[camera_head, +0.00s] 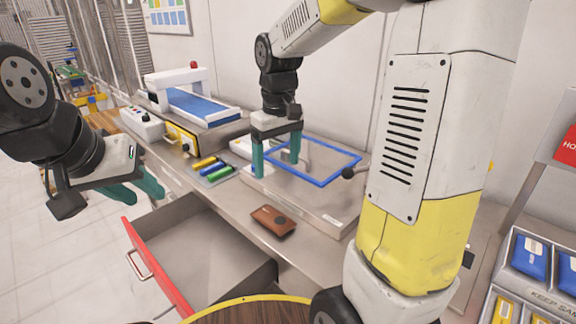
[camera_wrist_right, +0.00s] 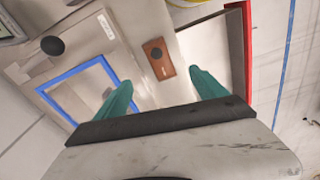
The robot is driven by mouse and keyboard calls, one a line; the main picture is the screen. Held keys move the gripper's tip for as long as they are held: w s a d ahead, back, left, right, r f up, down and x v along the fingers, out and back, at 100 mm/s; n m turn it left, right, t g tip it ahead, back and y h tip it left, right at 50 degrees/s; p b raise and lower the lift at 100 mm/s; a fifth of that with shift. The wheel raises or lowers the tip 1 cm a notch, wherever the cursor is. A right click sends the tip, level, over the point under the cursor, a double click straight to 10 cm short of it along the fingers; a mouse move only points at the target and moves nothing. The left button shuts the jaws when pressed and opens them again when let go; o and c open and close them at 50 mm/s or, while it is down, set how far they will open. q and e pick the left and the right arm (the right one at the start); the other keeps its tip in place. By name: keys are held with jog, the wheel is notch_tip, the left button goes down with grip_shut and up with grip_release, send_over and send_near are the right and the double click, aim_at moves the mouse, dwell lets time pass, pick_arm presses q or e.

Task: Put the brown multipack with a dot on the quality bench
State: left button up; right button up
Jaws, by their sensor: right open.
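The brown multipack (camera_head: 273,220) lies flat on the grey counter near its front edge, with a dark dot on its top. In the right wrist view the multipack (camera_wrist_right: 158,60) shows beyond and between the fingertips. My right gripper (camera_head: 277,166) is open and empty, above the counter and further back than the multipack, near a blue square outline (camera_head: 318,183) on a raised grey plate. Its open fingers also show in the right wrist view (camera_wrist_right: 162,86). My left gripper (camera_head: 146,199) has its fingers apart and empty, left of the counter. I cannot tell which surface is named quality bench.
An open drawer (camera_head: 160,269) with a red front juts out below the counter. Yellow, green and blue packs (camera_head: 212,169) lie on the counter behind it. A blue belt machine (camera_head: 198,104) stands further back. A round wooden top (camera_head: 250,313) is in front.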

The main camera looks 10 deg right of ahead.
jog(key=s+d+r+m+t+y, duration=0.1)
jog(key=s+r+m+t, duration=0.1)
jog(key=s, duration=0.5)
jog(key=s+d+r+m+t+y, duration=0.1)
jog(key=s+r+m+t, duration=0.1)
jog(key=s, duration=0.6)
jog(key=shift+d+r+t, duration=0.25)
jog(key=shift+r+t, duration=0.45)
jog(key=shift+r, duration=0.25)
pick_arm(q)
jog(key=shift+a, duration=0.1)
pick_arm(e)
jog(key=shift+a, duration=0.1)
